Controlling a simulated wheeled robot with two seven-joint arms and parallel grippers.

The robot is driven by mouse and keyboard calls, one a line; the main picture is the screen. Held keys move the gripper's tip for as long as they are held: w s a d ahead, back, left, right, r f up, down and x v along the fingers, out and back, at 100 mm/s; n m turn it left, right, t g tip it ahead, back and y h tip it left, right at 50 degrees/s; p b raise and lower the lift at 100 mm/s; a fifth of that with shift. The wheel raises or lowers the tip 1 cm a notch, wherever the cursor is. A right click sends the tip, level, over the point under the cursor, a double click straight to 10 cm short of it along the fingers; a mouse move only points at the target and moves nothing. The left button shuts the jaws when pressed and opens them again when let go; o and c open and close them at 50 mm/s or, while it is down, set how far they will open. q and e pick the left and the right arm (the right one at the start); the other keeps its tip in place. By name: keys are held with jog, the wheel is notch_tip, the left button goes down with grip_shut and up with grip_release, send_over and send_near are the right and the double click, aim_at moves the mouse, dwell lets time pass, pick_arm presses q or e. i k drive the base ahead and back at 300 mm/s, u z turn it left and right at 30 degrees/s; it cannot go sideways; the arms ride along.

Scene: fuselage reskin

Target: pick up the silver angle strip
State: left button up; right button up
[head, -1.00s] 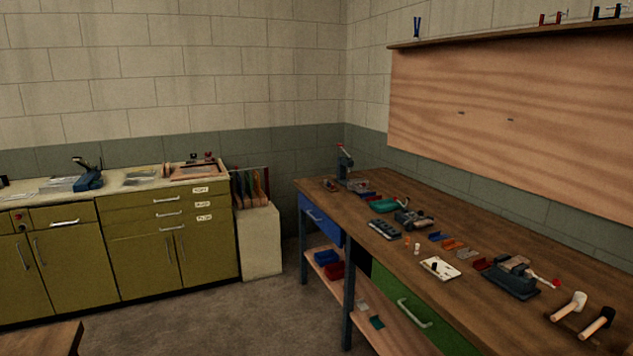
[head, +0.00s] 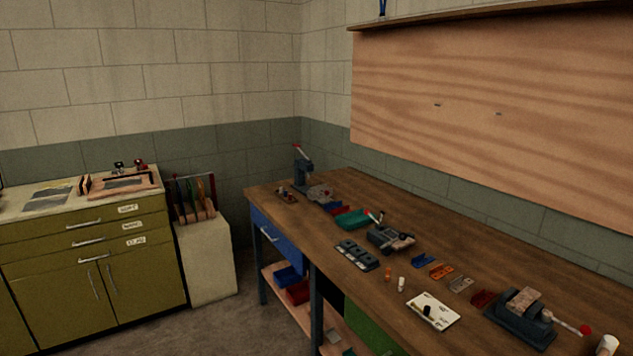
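I cannot make out a silver angle strip with certainty at this distance. Flat grey sheets (head: 50,197) lie on the counter of the olive cabinet (head: 95,240) at the left. A small grey piece (head: 461,284) lies on the wooden workbench (head: 545,243), beside an orange piece (head: 442,271); its exact shape is too small to tell. Neither of my grippers is in the head view.
The workbench holds an arbor-type press (head: 303,172) at its far end, a vise-like tool (head: 390,238), a white card (head: 432,312) and a dark block with a red-tipped lever (head: 520,316). A pale box (head: 207,262) stands beside the cabinet. Grey floor (head: 225,325) lies between.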

aim_at(323, 187)
jog(key=i, duration=0.8)
jog(key=z, duration=2.15)
jog(key=i, duration=0.35)
jog(key=u, duration=2.05)
